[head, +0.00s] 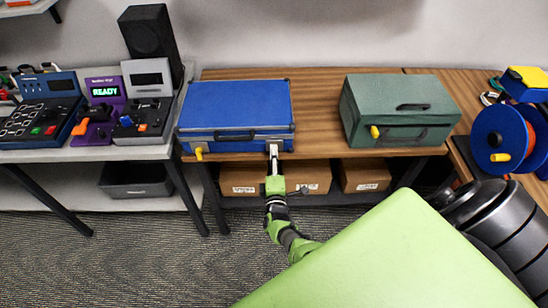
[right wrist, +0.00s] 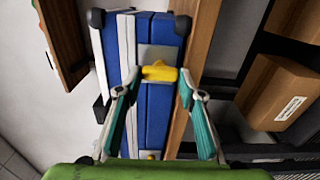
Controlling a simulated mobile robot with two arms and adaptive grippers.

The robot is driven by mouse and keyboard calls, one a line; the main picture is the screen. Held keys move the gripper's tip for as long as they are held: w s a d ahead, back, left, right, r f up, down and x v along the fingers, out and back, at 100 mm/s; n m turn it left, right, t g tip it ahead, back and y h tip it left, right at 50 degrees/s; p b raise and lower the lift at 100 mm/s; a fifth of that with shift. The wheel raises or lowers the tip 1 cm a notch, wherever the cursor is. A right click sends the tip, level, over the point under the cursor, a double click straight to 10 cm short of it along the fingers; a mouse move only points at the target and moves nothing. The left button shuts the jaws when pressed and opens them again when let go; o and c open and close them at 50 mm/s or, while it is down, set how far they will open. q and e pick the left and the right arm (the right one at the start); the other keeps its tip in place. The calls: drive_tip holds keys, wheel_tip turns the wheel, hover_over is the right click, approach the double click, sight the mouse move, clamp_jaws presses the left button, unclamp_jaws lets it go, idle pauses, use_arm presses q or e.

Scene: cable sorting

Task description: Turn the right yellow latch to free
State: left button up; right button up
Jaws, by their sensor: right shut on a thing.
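The blue case (head: 237,105) lies closed on the wooden table, its handle side facing me. My right gripper (head: 273,150) is at the right part of its front edge and hides the right yellow latch there. In the right wrist view, the right yellow latch (right wrist: 160,71) sits on a grey plate on the blue case (right wrist: 157,115). The fingertips of my right gripper (right wrist: 158,80) are shut on this latch from both sides. The left yellow latch (head: 199,153) is at the case's front left; it also shows small in the right wrist view (right wrist: 150,157). My left gripper is out of view.
A green case (head: 372,105) with a yellow latch (head: 375,132) stands to the right on the wooden table (head: 318,110). Cardboard boxes (head: 305,178) sit on the shelf below. A blue cable reel (head: 495,125) is at the far right, and devices (head: 40,118) stand on the left table.

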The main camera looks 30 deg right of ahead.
drive_tip(key=o, duration=1.1)
